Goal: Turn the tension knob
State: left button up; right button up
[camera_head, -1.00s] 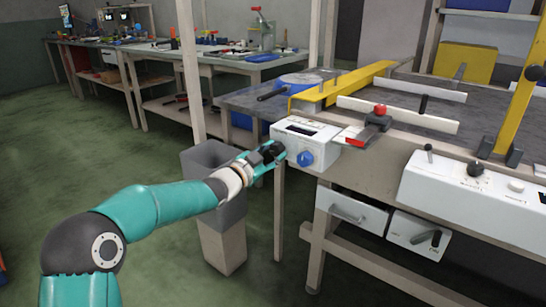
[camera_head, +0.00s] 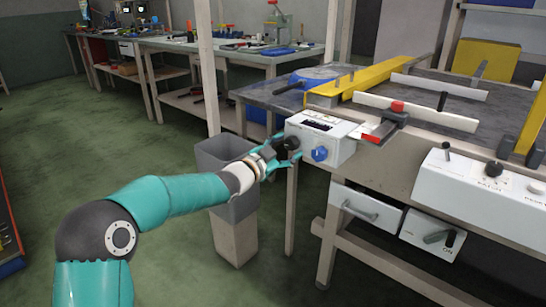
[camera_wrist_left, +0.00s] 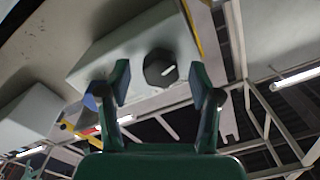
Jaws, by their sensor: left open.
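A white control box (camera_head: 330,135) sits at the near left corner of the machine table. A blue knob (camera_head: 320,154) is on its front. A black knob (camera_wrist_left: 160,68) with a white mark sits on the face of the box (camera_wrist_left: 112,50) in the left wrist view. I cannot read which one is labelled tension. My left gripper (camera_head: 284,153) is at the left of the box, open. In the wrist view its two fingers (camera_wrist_left: 161,86) stand apart on either side of the black knob, with no visible grip on it. The blue knob (camera_wrist_left: 91,101) is partly hidden behind one finger.
A grey bin (camera_head: 222,158) stands under my left arm.

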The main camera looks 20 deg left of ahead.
pick_arm(q)
jog(key=v, duration=1.1)
jog(key=shift+s, duration=0.25)
jog(key=s+d+f+n+g, duration=0.2)
jog(key=d+f, duration=0.2)
jog(key=f, duration=0.6)
jog(key=s+d+f+n+g, duration=0.1)
jog(key=s+d+f+g, duration=0.2)
jog(key=f, duration=0.8)
jog(key=s+d+f+n+g, duration=0.2)
jog(key=d+f, duration=0.2)
jog(key=f, duration=0.6)
jog(key=s+d+f+n+g+y, duration=0.1)
jog(key=s+f+n+g, duration=0.35)
jog(key=s+f, duration=0.6)
jog(key=s+d+f+n+g+y, duration=0.1)
jog(key=s+d+f+n+g, duration=0.3)
jog(key=s, duration=1.2)
notch_tip(320, 180, up, 37)
jog(key=a+m+g+p, duration=0.1)
jog(key=a+p, duration=0.1)
jog(key=p, duration=3.5)
jog(key=shift+w+m+p, duration=0.35)
